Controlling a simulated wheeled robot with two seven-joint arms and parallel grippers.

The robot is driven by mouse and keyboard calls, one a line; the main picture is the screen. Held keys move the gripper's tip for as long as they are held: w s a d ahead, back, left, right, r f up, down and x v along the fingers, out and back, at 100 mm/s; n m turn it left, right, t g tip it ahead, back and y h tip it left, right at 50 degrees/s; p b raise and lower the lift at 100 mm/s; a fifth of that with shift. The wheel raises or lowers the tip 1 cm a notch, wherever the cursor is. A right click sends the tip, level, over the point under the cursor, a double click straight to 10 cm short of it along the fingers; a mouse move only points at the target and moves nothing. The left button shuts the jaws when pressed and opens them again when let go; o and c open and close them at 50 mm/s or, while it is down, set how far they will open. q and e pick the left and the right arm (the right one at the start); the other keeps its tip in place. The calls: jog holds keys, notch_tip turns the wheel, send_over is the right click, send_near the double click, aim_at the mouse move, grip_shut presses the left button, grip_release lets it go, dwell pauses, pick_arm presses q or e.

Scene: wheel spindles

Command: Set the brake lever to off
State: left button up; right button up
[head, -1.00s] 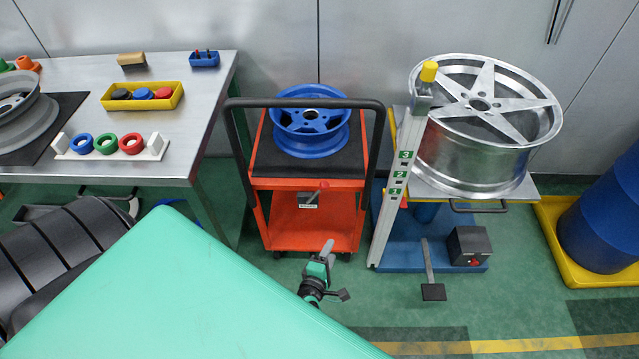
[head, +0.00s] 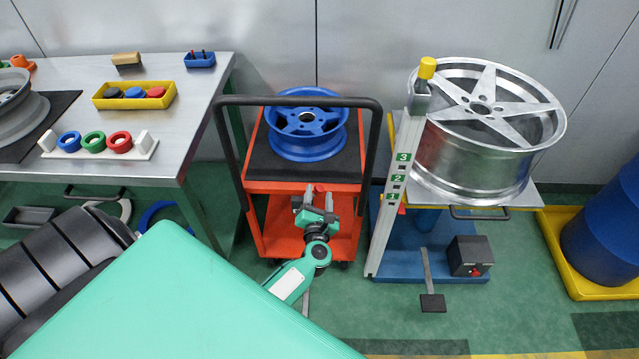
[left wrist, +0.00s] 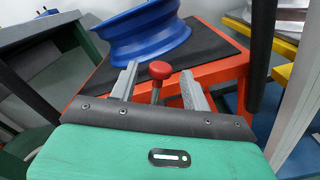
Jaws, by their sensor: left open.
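The brake lever is a short stem with a red knob (left wrist: 160,70) on the front of the orange cart (head: 257,222). In the left wrist view the knob stands between the two grey fingers of my left gripper (left wrist: 157,82), with a gap on each side. My left gripper (head: 318,194) is open in front of the cart in the head view, where it largely hides the lever and its label plate. I cannot tell the lever's set position. My right gripper is not in view.
A lift with a silver wheel (head: 475,165) stands to the right. A steel workbench (head: 205,95) stands to the left.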

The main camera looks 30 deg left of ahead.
aim_at(319, 186)
pick_arm(q)
jog(key=x, duration=0.4)
jog(key=shift+w+a, duration=0.2)
jog(key=shift+w, duration=0.15)
grip_shut()
